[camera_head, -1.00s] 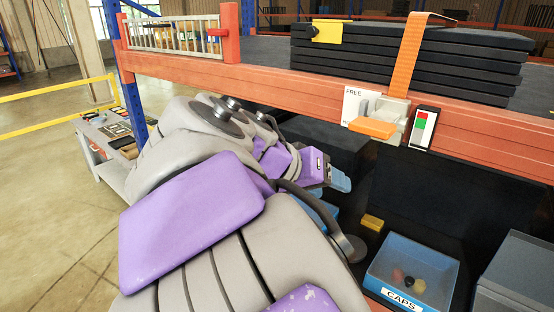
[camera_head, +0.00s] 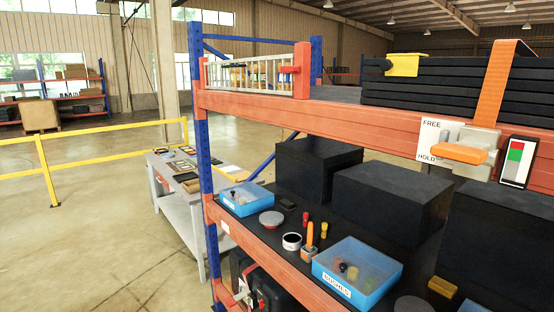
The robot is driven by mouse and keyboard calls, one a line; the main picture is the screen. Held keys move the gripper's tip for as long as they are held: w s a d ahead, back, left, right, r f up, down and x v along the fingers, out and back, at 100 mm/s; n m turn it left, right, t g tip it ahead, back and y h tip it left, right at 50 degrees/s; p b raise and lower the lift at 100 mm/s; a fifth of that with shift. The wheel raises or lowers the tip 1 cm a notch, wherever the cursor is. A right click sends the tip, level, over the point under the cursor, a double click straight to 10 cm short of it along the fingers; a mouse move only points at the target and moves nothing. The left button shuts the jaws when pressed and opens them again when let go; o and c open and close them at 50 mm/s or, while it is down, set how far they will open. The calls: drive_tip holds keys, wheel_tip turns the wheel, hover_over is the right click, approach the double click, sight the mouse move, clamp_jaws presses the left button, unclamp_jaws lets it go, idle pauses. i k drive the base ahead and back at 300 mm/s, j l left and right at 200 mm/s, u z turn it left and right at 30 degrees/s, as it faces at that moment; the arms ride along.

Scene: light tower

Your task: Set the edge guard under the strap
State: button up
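A yellow corner piece, which looks like the edge guard (camera_head: 404,65), sits over the top front edge of a stack of black slabs (camera_head: 435,88), near its left end. The orange strap (camera_head: 494,85) runs over the stack's front edge to the right of the guard, with a clear gap between them. The strap runs down to a grey tensioner (camera_head: 480,137) with an orange handle (camera_head: 458,153). The handle lies about level, its left end near the word HOLD on the white FREE/HOLD sign (camera_head: 432,138). My gripper is not in view.
An indicator with red and green fields (camera_head: 516,161) is right of the tensioner. The orange upper beam (camera_head: 330,118) runs below the stack. The lower shelf holds black boxes (camera_head: 318,165), a blue bushes bin (camera_head: 357,270) and small parts. Open floor lies left, before a yellow rail (camera_head: 90,145).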

sight(400, 65)
drive_tip(key=i+j+z, duration=0.35)
drive_tip(key=i+j, duration=0.35)
